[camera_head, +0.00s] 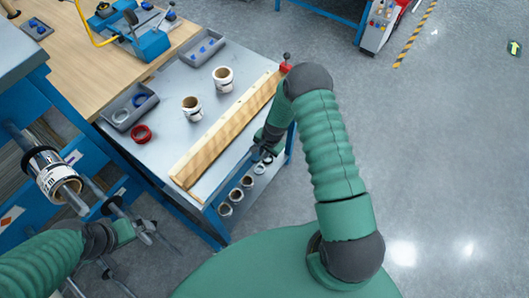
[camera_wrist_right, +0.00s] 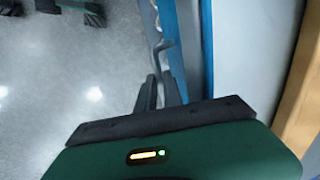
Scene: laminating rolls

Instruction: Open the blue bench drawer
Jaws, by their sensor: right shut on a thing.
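The blue workbench (camera_head: 214,220) stands in front of me with a grey top. Its side facing my right arm shows in the right wrist view as a blue front (camera_wrist_right: 174,45) with a grey bent handle (camera_wrist_right: 161,44). My right gripper (camera_head: 262,150) is at this side, just below the top's edge. In the right wrist view my right gripper (camera_wrist_right: 161,88) has its fingers close together at the handle, shut on it. How far the drawer stands out is hard to tell. My left gripper (camera_head: 148,232) hangs at lower left, away from the bench side; its finger gap is unclear.
A long wooden board (camera_head: 225,130) lies along the top's near edge. White rolls (camera_head: 192,108), a red ring (camera_head: 141,134) and grey trays (camera_head: 130,107) are on the top. Several rolls (camera_head: 237,195) sit below the edge. A metal roller (camera_head: 60,182) is at left.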

